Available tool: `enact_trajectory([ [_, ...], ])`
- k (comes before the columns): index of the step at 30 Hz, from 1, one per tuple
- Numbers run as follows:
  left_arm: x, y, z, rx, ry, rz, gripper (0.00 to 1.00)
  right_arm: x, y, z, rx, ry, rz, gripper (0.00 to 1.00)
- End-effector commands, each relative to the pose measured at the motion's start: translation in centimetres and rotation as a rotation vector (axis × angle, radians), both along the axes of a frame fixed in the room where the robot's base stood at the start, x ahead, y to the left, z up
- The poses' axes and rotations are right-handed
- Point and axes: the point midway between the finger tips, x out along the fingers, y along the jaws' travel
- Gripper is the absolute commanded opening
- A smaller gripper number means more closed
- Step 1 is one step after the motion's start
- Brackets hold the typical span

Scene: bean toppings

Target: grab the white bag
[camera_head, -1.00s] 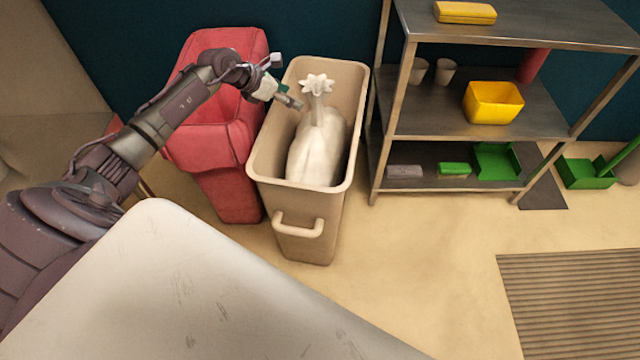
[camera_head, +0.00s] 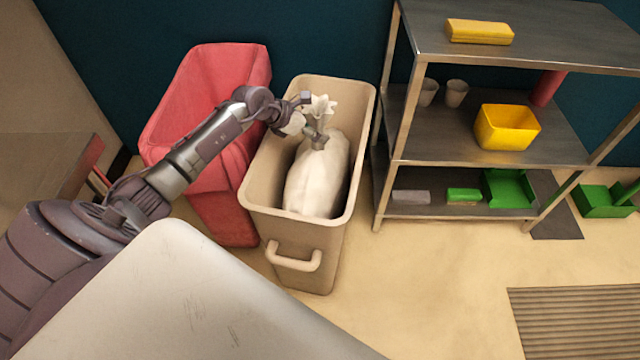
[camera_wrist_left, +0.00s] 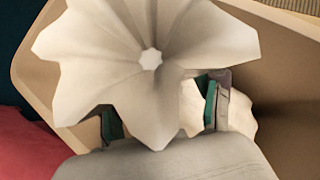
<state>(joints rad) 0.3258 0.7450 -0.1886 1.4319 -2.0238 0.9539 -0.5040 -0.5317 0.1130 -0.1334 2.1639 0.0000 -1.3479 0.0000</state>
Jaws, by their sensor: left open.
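The white bag (camera_head: 318,178) stands inside a beige bin (camera_head: 258,184), its gathered neck and flared top near the bin's upper rim. My left gripper (camera_head: 314,122) is at the bag's neck, just below the flared top. In the left wrist view the bag's flared top (camera_wrist_left: 150,62) fills the upper middle and hides much of the gripper. The two finger pads (camera_wrist_left: 160,120) show on either side below it, spread apart around the neck. The gripper is open. Whether a finger touches the neck is hidden. My right gripper is not in view.
A red bin (camera_head: 205,150) stands left of the beige bin. A metal shelf (camera_head: 440,143) with a yellow container (camera_head: 506,127), cups and green items stands to the right. A pale surface (camera_head: 190,300) fills the lower left.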

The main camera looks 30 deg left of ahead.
Motion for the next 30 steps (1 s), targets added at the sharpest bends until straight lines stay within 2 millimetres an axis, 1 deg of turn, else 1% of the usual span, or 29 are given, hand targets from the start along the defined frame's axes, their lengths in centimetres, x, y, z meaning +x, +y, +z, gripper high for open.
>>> enact_trajectory([
  [3,0.02,-0.19,-0.28,0.000,-0.001,0.001,0.66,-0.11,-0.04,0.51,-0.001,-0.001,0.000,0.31],
  [9,0.02,-0.18,-0.25,0.001,0.000,0.001,0.66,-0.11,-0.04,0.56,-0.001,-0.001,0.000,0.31],
  [11,0.01,-0.16,-0.25,0.001,0.000,0.001,0.56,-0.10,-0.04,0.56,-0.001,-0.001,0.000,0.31],
  [12,0.01,-0.16,-0.25,0.001,0.000,0.001,0.50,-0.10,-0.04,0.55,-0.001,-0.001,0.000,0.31],
  [14,0.01,-0.16,-0.25,0.001,0.000,0.001,0.40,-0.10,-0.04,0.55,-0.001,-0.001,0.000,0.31],
  [15,0.01,-0.16,-0.25,0.001,0.000,0.001,0.33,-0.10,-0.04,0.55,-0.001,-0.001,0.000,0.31],
  [21,0.00,-0.16,-0.25,0.001,0.000,0.001,0.00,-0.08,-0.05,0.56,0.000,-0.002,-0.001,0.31],
  [27,0.00,-0.16,-0.25,0.001,0.000,0.001,0.00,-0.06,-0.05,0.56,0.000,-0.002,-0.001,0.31],
  [28,0.28,-0.11,0.34,-0.001,-0.013,0.002,0.00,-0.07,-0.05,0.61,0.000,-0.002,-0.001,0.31],
  [30,0.27,-0.12,0.33,-0.001,-0.013,0.001,0.00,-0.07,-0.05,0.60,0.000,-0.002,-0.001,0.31],
])
